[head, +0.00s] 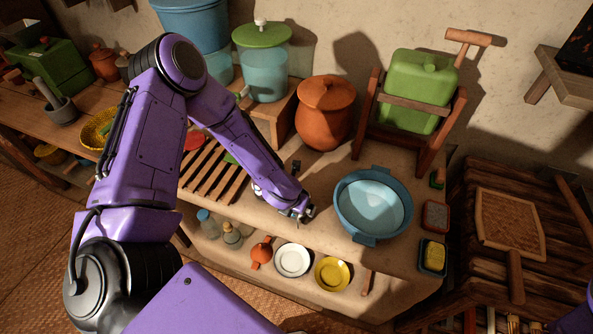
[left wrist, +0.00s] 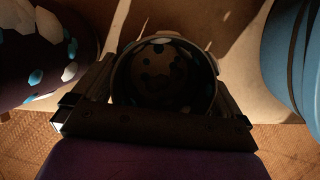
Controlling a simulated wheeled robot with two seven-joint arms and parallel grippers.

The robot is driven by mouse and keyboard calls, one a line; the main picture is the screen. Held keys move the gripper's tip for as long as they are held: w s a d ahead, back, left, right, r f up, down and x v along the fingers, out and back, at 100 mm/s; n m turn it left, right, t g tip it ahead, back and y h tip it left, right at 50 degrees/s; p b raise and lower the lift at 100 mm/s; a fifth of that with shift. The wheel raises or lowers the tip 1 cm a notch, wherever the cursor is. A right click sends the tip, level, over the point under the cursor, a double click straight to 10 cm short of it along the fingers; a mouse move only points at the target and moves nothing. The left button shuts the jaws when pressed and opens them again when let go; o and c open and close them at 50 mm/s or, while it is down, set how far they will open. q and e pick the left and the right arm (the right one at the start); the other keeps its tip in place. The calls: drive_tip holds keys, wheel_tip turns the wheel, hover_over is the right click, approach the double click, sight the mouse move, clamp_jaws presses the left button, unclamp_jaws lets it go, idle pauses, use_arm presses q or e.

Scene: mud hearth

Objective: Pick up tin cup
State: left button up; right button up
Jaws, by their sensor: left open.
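The tin cup (left wrist: 165,78) shows in the left wrist view as a dark round mouth with a pale rim and a spotted inside. A small handle shows at its upper right. My left gripper (head: 300,211) is open, low over the bench just left of the blue basin. In the left wrist view its fingers stand on either side of the cup; I cannot tell if they touch it. In the head view I cannot make out the cup by the gripper. My right gripper is not in view.
The blue basin (head: 346,218) stands close on the right. A slatted rack (head: 210,174) lies to the left and a clay pot (head: 325,115) stands behind. A white bowl (head: 292,260) and a yellow bowl (head: 332,273) sit below the front edge.

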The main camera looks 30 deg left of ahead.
use_arm(q)
drive_tip(key=c, duration=1)
